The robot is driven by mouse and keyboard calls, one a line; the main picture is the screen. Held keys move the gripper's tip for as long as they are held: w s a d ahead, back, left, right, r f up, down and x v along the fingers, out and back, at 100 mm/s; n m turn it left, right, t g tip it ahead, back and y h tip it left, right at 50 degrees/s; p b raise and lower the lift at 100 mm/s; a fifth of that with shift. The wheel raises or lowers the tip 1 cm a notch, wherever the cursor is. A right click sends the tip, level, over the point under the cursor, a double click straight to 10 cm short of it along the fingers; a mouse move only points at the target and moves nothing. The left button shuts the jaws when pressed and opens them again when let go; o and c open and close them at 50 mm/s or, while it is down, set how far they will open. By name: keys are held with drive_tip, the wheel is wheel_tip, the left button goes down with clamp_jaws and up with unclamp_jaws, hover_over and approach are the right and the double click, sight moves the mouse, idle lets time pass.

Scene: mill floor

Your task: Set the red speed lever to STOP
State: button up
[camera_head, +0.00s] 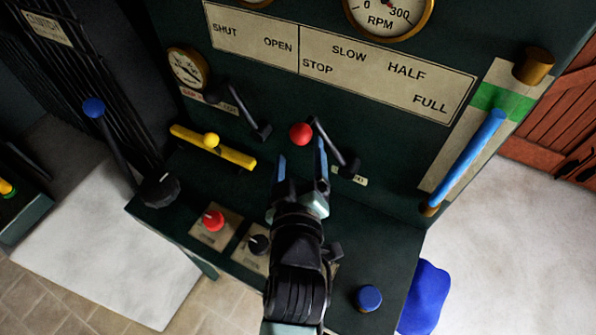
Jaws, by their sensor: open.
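The red speed lever has a round red knob (301,134) and a dark arm (332,143) that slants up and left from its pivot on the green panel. The label plate (385,72) above it reads SLOW, HALF, STOP and FULL. The lever's upper end lies below the word STOP in the picture; I cannot tell which mark it is set at. My gripper (301,162) is open, its two fingers pointing at the panel. The knob shows just beyond and between the fingertips; I cannot tell whether they touch it. My right finger overlaps part of the lever arm.
A black-knobbed lever (245,108) and yellow bar (213,147) are left. A blue-topped lever (112,135) stands farther left. A blue tube (467,157) is right. The console shelf (388,262) carries red (213,219), black (259,244) and blue (368,297) knobs.

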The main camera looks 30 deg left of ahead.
drive_tip(key=v, duration=0.3)
drive_tip(key=shift+s, duration=0.1)
idle(0.4)
drive_tip(key=w+d+r+m+t+h, duration=0.1)
drive_tip(key=w+d+r+m+t, duration=0.1)
drive_tip(key=r, duration=0.6)
drive_tip(key=w+d+r+m+t, duration=0.1)
drive_tip(key=w+d+r+t, duration=0.1)
drive_tip(key=r, duration=0.6)
drive_tip(key=w+d+r+m+t+h, duration=0.1)
drive_tip(key=d+r+m+t, duration=0.15)
drive_tip(key=r, duration=0.55)
drive_tip(key=s+d+r+m+t+h, duration=0.2)
drive_tip(key=s+d+r+m+t, duration=0.1)
drive_tip(key=r, duration=0.7)
drive_tip(key=s+d+r+m+t+h, duration=0.2)
drive_tip(key=s+d+r+m+t, duration=0.1)
drive_tip(key=r, duration=0.8)
drive_tip(key=shift+s+d+r+t, duration=0.25)
drive_tip(key=shift+s+d+t, duration=0.1)
drive_tip(key=shift+s+d, duration=0.45)
drive_tip(key=shift+w, duration=0.1)
